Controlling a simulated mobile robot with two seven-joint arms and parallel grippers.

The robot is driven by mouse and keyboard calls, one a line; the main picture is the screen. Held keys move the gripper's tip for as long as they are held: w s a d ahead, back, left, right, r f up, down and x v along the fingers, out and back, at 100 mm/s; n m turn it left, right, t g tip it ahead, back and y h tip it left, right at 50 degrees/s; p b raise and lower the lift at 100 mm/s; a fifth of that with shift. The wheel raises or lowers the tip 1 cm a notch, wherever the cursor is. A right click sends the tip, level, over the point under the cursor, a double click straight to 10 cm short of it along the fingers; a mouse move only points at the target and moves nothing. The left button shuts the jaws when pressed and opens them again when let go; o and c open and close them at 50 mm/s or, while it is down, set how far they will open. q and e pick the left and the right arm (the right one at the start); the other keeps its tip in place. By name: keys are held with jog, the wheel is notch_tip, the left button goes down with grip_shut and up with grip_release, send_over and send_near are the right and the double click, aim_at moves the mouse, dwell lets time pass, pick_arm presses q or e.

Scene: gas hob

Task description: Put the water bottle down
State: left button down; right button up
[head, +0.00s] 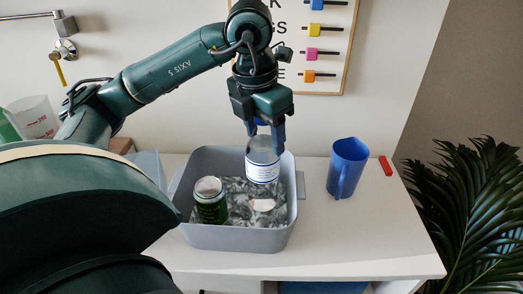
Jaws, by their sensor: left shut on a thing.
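The water bottle (262,170) is clear with a white and blue label. It is upright in the head view, over the inside of a grey bin (236,238). My left gripper (264,136) points down and is shut on the bottle's top. The bottle's lower end appears inside the bin's outline; I cannot tell whether it touches the bin's floor. A dark green can (210,203) with a silver top stands in the bin to the left of the bottle. My right gripper is not in view.
A blue pitcher (347,168) stands on the white counter (350,235) right of the bin, with a small red object (385,166) beyond it. A measuring jug (34,118) is at the far left. A plant (470,205) stands off the counter's right end. The counter's right front is clear.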

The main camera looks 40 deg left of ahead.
pick_arm(q)
jog(key=shift+f, duration=2.1)
jog(key=shift+f+b, duration=0.2)
jog(key=shift+b, duration=0.15)
jog(key=shift+c, duration=2.3)
grip_release()
